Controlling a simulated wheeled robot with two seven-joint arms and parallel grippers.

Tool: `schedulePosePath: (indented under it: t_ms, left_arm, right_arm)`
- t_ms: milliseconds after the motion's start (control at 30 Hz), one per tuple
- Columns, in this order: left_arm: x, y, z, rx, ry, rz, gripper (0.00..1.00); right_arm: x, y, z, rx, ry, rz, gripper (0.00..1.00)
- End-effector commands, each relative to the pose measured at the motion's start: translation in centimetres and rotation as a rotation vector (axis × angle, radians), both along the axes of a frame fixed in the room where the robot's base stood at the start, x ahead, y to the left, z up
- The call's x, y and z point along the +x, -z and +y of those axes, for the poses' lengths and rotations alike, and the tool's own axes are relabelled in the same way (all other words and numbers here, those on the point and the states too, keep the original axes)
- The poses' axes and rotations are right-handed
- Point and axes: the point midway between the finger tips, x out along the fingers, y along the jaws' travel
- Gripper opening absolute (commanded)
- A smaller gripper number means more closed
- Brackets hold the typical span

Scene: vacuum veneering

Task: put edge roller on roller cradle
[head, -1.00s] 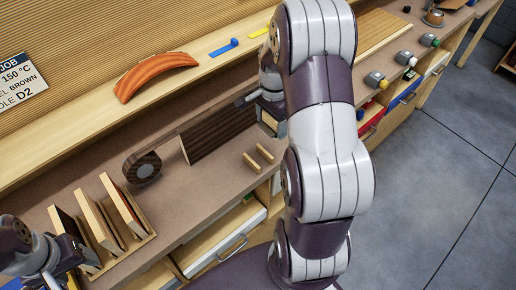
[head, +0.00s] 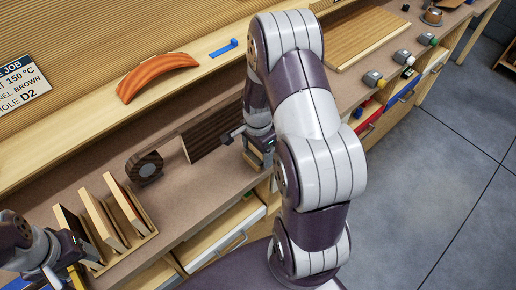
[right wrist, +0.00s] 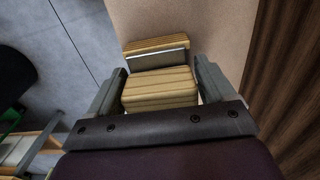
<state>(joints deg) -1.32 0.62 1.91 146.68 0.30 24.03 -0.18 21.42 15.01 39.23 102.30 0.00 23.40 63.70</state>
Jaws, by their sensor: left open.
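My right gripper (right wrist: 160,82) is low over the bench, where the roller cradle lies, and its fingers close on the sides of a pale wooden block (right wrist: 158,92), which I take for the edge roller's body. A pale wooden strip (right wrist: 155,44), likely part of the roller cradle, shows just beyond the fingertips, with a grey band between it and the block. Whether roller and cradle touch I cannot tell. In the head view my right arm and gripper (head: 259,152) hide most of both. My left gripper (head: 76,262) is open beside the board rack at lower left.
A wooden rack (head: 140,243) holds several upright boards. A dark round-ended piece (head: 146,168) and a dark wood panel (head: 205,137) stand on the bench left of my right gripper. An orange curved piece (head: 157,75) lies on the back ledge.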

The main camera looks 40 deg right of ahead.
Motion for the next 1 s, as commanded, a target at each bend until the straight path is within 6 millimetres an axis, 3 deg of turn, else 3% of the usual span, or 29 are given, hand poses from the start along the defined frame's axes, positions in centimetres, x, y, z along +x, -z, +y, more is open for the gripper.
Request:
schedulePosePath:
  t_ms: [333,800,933,1000]
  left_arm:
    - [0.0,0.7,0.0,0.000,0.000,0.000,0.62]
    - [0.0,2.0,0.0,0.000,0.000,0.000,0.62]
    - [0.0,2.0,0.0,0.000,0.000,0.000,0.62]
    - [0.0,2.0,0.0,0.000,0.000,0.000,0.62]
  right_arm:
    - [0.1,-0.1,0.0,-0.001,0.000,-0.001,1.00]
    - [0.7,-11.5,0.6,-0.001,0.000,-0.002,1.00]
    - [0.5,-12.6,1.1,-0.001,-0.048,-0.003,1.00]
    - [-0.2,-12.4,3.2,-0.005,-0.250,-0.013,1.00]
